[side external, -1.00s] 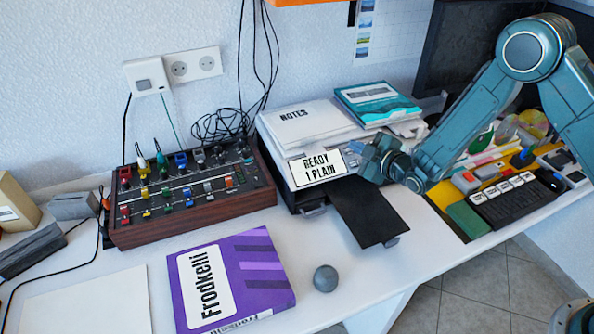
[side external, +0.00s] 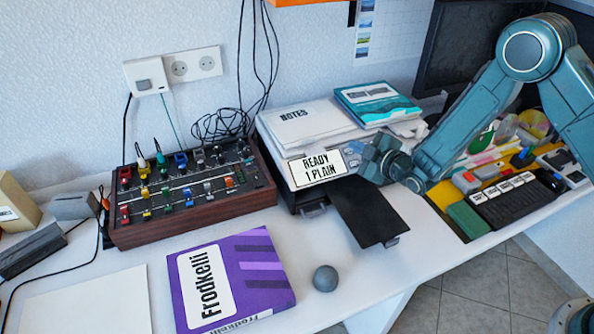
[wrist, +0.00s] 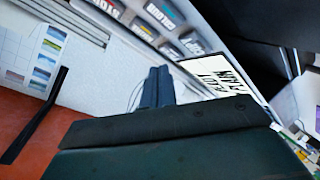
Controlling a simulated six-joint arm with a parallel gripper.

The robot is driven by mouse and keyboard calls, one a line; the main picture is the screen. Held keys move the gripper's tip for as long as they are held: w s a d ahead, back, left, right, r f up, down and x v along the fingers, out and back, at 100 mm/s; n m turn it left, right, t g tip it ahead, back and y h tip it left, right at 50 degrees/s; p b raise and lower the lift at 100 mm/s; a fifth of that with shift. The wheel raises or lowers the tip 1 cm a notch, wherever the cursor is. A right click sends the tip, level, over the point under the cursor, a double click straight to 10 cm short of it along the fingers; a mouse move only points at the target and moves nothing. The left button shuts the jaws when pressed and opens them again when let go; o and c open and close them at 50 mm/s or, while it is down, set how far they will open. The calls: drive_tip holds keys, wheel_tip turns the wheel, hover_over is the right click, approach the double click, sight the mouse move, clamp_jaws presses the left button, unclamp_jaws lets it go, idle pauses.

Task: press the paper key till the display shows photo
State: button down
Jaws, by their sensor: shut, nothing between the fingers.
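The printer (side external: 284,170) stands against the wall, and its white display (side external: 317,168) reads "READY 1 PLAIN". The display also shows, turned over and partly cut off, in the wrist view (wrist: 218,77). A row of labelled keys lies along the panel in the wrist view; one reads "COLOUR" (wrist: 163,13). Another key (wrist: 194,43) beside the display has a label I cannot read for certain, so I cannot tell which key is paper. My gripper (side external: 368,172) is shut and empty at the right end of the panel. Its fingers (wrist: 157,86) point toward the keys; contact is unclear.
A black tray (side external: 369,212) juts from the printer's front. Papers marked NOTES (side external: 306,124) and a teal book (side external: 377,103) lie on top.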

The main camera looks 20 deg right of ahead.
drive_tip(key=shift+w+f, duration=0.4)
drive_tip(key=shift+f, duration=0.35)
idle(1.8)
drive_tip(key=shift+s+r, duration=0.1)
drive_tip(key=shift+r, duration=0.05)
drive_tip(key=shift+s+r, duration=0.3)
drive_tip(key=shift+r, duration=0.3)
drive_tip(key=shift+r, duration=0.1)
idle(0.4)
drive_tip(key=shift+s+r, duration=0.4)
drive_tip(key=shift+r, duration=0.3)
drive_tip(key=shift+s+r, duration=0.45)
drive_tip(key=shift+r, duration=0.25)
drive_tip(key=shift+s+r, duration=0.4)
drive_tip(key=shift+r, duration=0.3)
